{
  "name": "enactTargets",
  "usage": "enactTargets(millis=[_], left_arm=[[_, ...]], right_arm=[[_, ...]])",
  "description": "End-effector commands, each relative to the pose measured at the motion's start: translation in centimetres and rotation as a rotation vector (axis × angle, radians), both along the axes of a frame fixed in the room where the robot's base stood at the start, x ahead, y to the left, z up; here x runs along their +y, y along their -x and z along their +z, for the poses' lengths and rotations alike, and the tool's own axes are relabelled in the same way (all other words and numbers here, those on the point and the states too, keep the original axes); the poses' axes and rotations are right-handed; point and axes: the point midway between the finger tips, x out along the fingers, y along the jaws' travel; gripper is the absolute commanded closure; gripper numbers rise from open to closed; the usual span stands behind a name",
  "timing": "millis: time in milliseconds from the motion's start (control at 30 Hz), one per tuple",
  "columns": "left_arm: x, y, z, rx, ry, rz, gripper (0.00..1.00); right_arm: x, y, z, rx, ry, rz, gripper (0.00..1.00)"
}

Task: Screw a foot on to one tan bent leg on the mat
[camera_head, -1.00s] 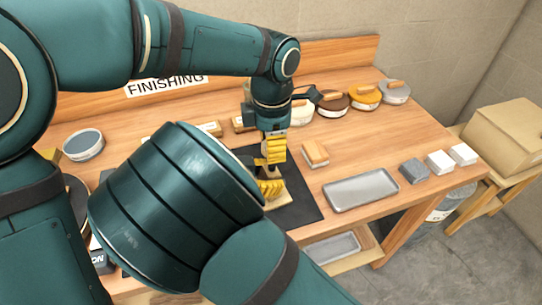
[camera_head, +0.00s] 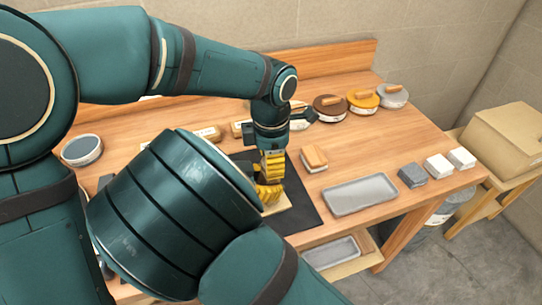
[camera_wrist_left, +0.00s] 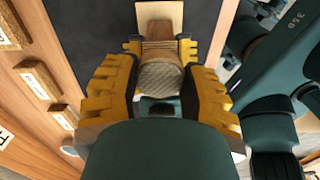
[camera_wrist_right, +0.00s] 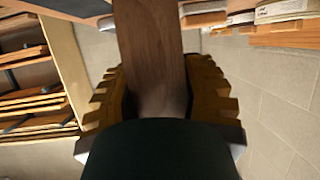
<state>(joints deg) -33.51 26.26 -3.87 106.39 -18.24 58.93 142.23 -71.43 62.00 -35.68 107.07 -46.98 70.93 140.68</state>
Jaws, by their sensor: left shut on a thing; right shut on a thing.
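My left gripper (camera_head: 273,170) points down over the black mat (camera_head: 303,210). In the left wrist view its yellow fingers (camera_wrist_left: 160,95) are shut on a round knurled foot (camera_wrist_left: 160,76). A striped wooden end, seemingly the bent leg's (camera_wrist_left: 160,48), lies just beyond the foot; I cannot tell whether they touch. A flat tan piece (camera_head: 283,205) lies on the mat.
A grey tray (camera_head: 362,195) and a wood-topped block (camera_head: 314,158) lie right of the mat. A grey block (camera_head: 413,174) and white blocks (camera_head: 438,166) line the right edge. Round handled pads (camera_head: 362,101) stand at the back. A round tin (camera_head: 82,150) is at left.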

Motion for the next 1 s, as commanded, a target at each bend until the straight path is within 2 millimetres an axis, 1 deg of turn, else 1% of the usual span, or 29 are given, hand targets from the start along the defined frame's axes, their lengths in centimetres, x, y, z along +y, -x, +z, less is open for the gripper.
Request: enactTargets(millis=[133, 667, 1000], left_arm=[[0.0, 0.0, -0.7, 0.001, -0.001, 0.000, 0.73], [0.0, 0.0, -0.7, 0.000, -0.001, 0.000, 0.73], [0.0, 0.0, -1.3, 0.001, -0.002, 0.000, 0.73]], right_arm=[[-0.1, 0.0, -0.1, 0.002, 0.001, -0.001, 1.00], [-0.1, 0.0, -0.1, 0.002, 0.001, -0.001, 1.00], [-0.1, 0.0, -0.1, 0.002, 0.001, -0.001, 1.00]])
